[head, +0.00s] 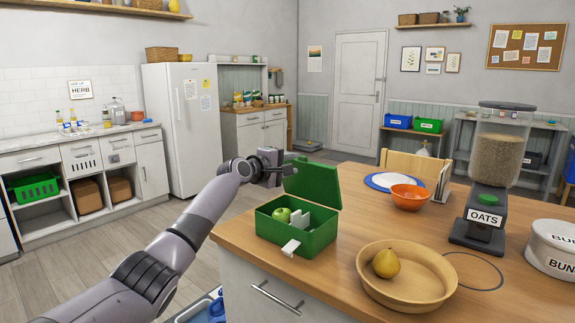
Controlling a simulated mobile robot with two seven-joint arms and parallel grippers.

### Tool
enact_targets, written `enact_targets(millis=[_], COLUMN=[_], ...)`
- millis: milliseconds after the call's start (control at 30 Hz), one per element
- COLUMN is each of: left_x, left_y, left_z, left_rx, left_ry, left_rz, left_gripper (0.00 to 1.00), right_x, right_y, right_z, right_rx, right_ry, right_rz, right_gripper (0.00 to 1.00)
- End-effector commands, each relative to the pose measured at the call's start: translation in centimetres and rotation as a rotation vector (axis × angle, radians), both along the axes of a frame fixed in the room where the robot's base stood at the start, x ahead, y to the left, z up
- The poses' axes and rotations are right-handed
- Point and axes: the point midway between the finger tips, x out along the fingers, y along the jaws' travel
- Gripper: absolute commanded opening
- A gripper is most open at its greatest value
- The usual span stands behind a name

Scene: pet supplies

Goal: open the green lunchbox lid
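The green lunchbox (322,238) stands near the left edge of the wooden counter. Its lid (318,184) is raised, standing up at the back of the box. A green apple (281,215) and white dividers (301,219) show inside. A white latch (290,247) hangs at the front. My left gripper (284,171) is above the box at the upper left corner of the lid, close to it. I cannot tell if it touches the lid, or whether its fingers are open or shut. My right gripper is out of view.
A wooden bowl (441,285) with a yellow pear (386,263) sits to the right of the lunchbox. Behind are an orange bowl (409,197), a blue-rimmed plate (382,183) and an oats dispenser (496,150). A white bin (556,250) stands at the right edge.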

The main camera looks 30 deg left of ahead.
Motion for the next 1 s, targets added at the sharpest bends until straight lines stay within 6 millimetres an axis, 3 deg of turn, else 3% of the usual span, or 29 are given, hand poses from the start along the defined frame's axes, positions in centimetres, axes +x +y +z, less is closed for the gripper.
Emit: enact_targets(millis=[267,800,1000], left_x=[-1.3,-6.4,-7.1], left_y=[0.2,0.8,0.8], left_z=[0.0,0.7,0.9], left_rx=[0.002,0.001,-0.001], left_ry=[0.0,-0.001,-0.002], left_rz=[0.0,0.001,0.001], left_gripper=[0.33,0.33,0.33], right_x=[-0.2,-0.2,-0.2], right_y=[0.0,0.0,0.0], right_z=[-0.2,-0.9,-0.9], right_rx=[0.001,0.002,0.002], right_ry=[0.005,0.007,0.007], right_rz=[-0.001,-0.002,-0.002], right_gripper=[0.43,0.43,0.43])
